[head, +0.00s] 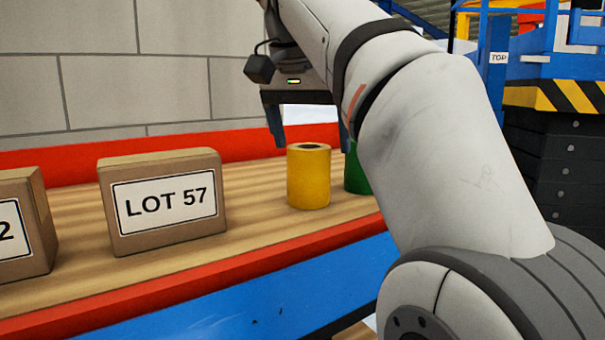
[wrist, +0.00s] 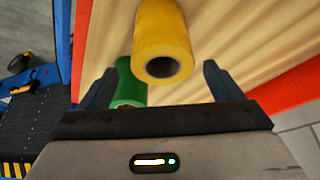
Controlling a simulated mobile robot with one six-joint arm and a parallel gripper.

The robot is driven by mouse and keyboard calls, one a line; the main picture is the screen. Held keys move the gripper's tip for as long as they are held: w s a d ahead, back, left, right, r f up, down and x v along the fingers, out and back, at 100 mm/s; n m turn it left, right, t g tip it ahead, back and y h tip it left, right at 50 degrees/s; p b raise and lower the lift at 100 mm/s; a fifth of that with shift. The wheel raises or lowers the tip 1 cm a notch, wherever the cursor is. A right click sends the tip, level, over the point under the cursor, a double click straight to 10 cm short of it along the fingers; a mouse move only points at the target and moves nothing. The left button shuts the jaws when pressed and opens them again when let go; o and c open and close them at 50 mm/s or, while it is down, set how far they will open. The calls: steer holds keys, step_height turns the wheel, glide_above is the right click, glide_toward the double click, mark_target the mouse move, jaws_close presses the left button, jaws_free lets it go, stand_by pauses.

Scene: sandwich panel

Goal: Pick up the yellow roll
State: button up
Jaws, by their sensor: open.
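The yellow roll (head: 309,177) stands upright on the wooden bench top in the head view, its dark core hole facing up. It also shows in the wrist view (wrist: 160,35), top centre, ahead of the gap between the fingers. A green roll (head: 354,172) stands just right of it, partly hidden by my arm; in the wrist view the green roll (wrist: 128,88) is beside my left-hand finger. My gripper (head: 310,140) is open and empty, with its fingers pointing down. It appears above or behind the yellow roll; no contact is visible.
A box marked LOT 57 (head: 163,203) stands on the bench left of the yellow roll, with another box (head: 24,225) farther left. A red rail (head: 70,165) runs along the bench's back, before a block wall. Bare wood lies between the LOT 57 box and the roll.

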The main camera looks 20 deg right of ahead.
mark_target(311, 165)
steer(key=x, duration=0.4)
steer(key=shift+s+a+f, duration=0.1)
steer(key=shift+a+f, duration=0.15)
steer(key=shift+f, duration=0.65)
steer(key=c, duration=1.1)
steer(key=shift+r, duration=0.1)
steer(key=shift+c, duration=0.2)
